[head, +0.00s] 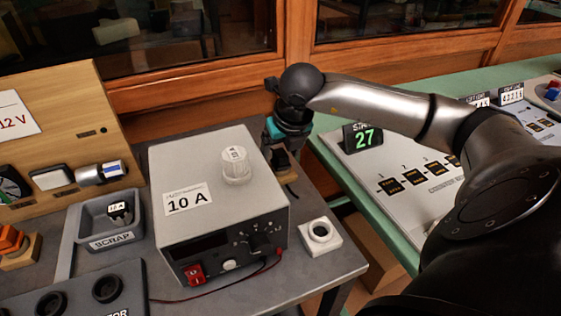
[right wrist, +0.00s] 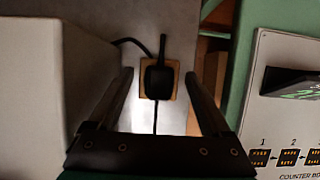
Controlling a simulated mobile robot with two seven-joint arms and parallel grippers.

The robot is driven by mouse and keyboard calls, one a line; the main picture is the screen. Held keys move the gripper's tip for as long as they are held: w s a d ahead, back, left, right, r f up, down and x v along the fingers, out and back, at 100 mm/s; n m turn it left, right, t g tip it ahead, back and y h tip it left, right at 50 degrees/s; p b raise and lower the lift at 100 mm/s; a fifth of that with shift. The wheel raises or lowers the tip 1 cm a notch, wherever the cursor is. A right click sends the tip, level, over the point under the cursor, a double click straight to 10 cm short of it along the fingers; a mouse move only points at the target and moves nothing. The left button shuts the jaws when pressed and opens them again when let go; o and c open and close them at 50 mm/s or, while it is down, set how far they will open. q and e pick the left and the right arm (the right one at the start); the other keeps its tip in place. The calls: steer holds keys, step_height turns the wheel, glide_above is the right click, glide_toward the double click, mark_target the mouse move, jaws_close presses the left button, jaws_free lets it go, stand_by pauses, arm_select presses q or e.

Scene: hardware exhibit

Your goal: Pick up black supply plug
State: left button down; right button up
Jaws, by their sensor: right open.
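The black supply plug (right wrist: 156,82) sits on a small square wooden block (right wrist: 174,68) on the grey table. In the head view the plug (head: 281,158) shows as a dark shape beside the power supply, partly covered by my right gripper (head: 281,143). In the right wrist view my right gripper (right wrist: 157,100) is open, with one finger on each side of the plug. I see clear space between each finger and the plug, and I cannot tell the height between them. My left gripper is not in view.
The grey power supply box (head: 218,180) marked 10 A stands close left of the plug. A white ring-shaped socket block (head: 320,236) is nearer. A scrap tray (head: 107,220) lies left. A green table (head: 333,148) with a counter board (head: 410,190) is right, across a gap.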

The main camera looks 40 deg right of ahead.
steer(key=shift+f, duration=0.1)
jaws_close()
stand_by(0.7)
